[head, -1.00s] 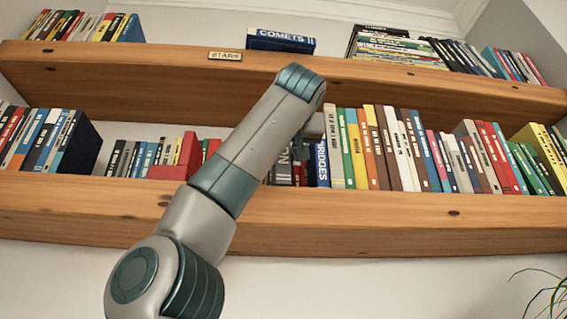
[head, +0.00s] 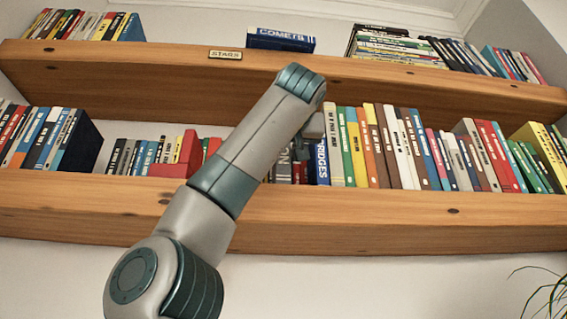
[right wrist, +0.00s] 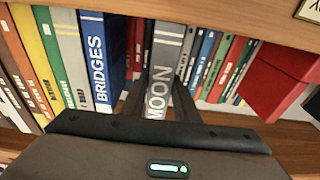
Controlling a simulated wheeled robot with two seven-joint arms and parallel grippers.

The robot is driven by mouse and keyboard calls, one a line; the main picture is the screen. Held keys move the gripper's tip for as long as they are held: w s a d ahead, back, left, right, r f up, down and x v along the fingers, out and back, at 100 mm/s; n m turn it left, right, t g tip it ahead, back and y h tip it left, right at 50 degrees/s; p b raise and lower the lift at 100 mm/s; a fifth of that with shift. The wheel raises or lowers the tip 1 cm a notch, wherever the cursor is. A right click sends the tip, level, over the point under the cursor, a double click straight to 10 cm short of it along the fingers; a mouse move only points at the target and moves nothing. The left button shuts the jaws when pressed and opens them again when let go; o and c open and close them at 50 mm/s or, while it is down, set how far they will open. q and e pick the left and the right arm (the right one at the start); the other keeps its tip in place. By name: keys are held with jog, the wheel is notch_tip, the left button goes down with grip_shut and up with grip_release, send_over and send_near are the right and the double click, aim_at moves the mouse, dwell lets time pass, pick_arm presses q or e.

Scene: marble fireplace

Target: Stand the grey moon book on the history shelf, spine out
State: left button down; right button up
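The grey moon book (right wrist: 164,60) stands upright among the books on the lower shelf (head: 400,208), its lettered spine facing out. In the head view only a strip of the book (head: 284,166) shows beside my arm. My right gripper (right wrist: 160,92) has one dark finger on each side of the book, close against it, and looks shut on it. In the head view my right gripper (head: 303,143) is mostly hidden behind my forearm. A label plate (right wrist: 310,10) on the shelf edge is cut off and unreadable. My left gripper is not in view.
The blue Bridges book (right wrist: 101,60) stands close to the moon book, with a row of books beyond. A red box-like book (right wrist: 275,80) stands on the other side, past several small books. The upper shelf (head: 150,62) carries a Stars plate (head: 225,54) and the Comets book (head: 281,40).

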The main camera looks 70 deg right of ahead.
jog(key=o, duration=0.4)
jog(key=shift+a, duration=0.1)
jog(key=b+v, duration=0.1)
jog(key=v, duration=1.6)
jog(key=shift+s+a+b, duration=0.15)
jog(key=shift+a+b, duration=0.05)
jog(key=shift+b, duration=0.1)
jog(key=shift+c, duration=0.7)
